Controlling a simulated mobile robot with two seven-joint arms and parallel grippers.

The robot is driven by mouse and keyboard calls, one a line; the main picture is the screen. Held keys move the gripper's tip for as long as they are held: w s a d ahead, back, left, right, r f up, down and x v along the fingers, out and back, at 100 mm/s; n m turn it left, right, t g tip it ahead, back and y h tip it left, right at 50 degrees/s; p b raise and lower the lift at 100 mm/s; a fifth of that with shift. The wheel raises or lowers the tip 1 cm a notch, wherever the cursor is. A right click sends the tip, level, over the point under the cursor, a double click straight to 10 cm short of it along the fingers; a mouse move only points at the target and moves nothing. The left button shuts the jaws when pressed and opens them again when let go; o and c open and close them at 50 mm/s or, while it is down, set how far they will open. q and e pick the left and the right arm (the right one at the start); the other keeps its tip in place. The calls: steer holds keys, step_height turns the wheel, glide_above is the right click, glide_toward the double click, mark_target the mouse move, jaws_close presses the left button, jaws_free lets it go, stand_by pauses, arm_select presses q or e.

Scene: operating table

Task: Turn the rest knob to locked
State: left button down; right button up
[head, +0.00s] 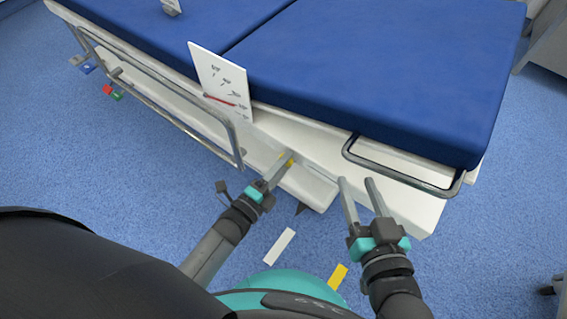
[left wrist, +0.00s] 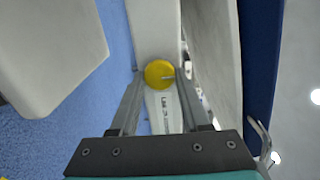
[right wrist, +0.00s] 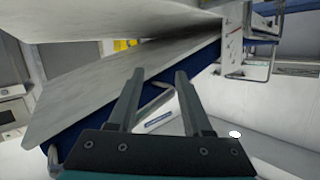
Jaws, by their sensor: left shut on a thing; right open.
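The rest knob (left wrist: 159,74) is a round yellow knob with a small pale line on its face, on a white panel in the left wrist view. Lettering below the knob is too small to read. My right gripper (head: 356,181) is open and empty near the table's lower right side; its spread fingers also show in the right wrist view (right wrist: 156,74).
The operating table has a blue mattress (head: 370,75) and metal side rails (head: 400,178). A white card (head: 222,75) with small drawings and a red mark stands at its edge. Red, green and blue pedals (head: 107,90) are at the far left.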

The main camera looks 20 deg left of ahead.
arm_select(q)
steer(key=shift+c, duration=1.9)
jaws_free()
arm_select(e)
steer(key=shift+d, duration=0.1)
arm_select(q)
steer(key=p+v, duration=0.3)
steer(key=v, duration=1.2)
steer(key=shift+s, duration=0.15)
arm_select(e)
steer(key=s+d+f+g+h, duration=0.2)
steer(key=d+g+h, duration=0.1)
steer(key=d+g, duration=0.2)
steer(key=shift+d+g, duration=0.4)
steer(key=shift+d, duration=0.1)
